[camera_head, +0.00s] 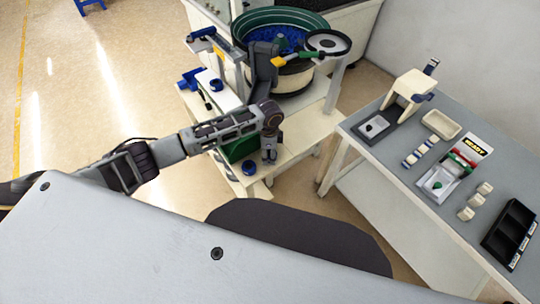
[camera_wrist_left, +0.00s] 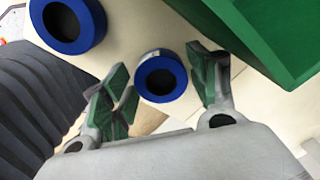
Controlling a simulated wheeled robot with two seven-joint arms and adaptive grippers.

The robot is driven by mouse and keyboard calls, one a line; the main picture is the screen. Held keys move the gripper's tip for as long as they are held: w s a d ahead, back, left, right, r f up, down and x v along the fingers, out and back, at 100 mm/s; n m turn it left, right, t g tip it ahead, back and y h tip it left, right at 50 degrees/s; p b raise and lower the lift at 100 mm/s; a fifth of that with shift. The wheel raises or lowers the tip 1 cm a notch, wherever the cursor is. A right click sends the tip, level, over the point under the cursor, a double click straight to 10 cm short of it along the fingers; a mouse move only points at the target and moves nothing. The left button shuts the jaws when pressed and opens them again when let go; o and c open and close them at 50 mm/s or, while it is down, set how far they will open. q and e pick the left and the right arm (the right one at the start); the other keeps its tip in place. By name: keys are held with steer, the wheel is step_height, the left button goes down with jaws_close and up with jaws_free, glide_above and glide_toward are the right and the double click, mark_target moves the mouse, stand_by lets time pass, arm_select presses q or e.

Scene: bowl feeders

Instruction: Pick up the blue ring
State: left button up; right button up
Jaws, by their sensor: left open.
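My left gripper (camera_head: 269,157) points down over the low cream shelf (camera_head: 290,150) in front of the feeder. Its green-padded fingers are spread in the left wrist view (camera_wrist_left: 160,95), with nothing clamped. A blue ring (camera_wrist_left: 161,98) with a dark centre shows in the gap between the fingertips, apart from both pads. A second, larger-looking blue ring (camera_wrist_left: 94,22) lies beyond the left finger. In the head view one blue ring (camera_head: 249,168) lies on the shelf just left of the gripper; I cannot tell which of the two it is. My right gripper is out of view.
A green box (camera_wrist_left: 270,35) stands close beside the right finger. The feeder bowl (camera_head: 290,80) rises behind my arm. Another blue ring-like part (camera_head: 216,85) sits on the upper white surface. A grey table (camera_head: 400,160) with trays and blocks is at the right.

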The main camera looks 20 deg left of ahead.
mark_target(269, 153)
arm_select(q)
steer(key=shift+c, duration=1.2)
steer(key=c, duration=0.7)
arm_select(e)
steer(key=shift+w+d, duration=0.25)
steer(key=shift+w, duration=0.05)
arm_select(q)
steer(key=shift+r, duration=0.8)
steer(key=shift+r+p, duration=0.9)
steer(key=shift+r, duration=7.3)
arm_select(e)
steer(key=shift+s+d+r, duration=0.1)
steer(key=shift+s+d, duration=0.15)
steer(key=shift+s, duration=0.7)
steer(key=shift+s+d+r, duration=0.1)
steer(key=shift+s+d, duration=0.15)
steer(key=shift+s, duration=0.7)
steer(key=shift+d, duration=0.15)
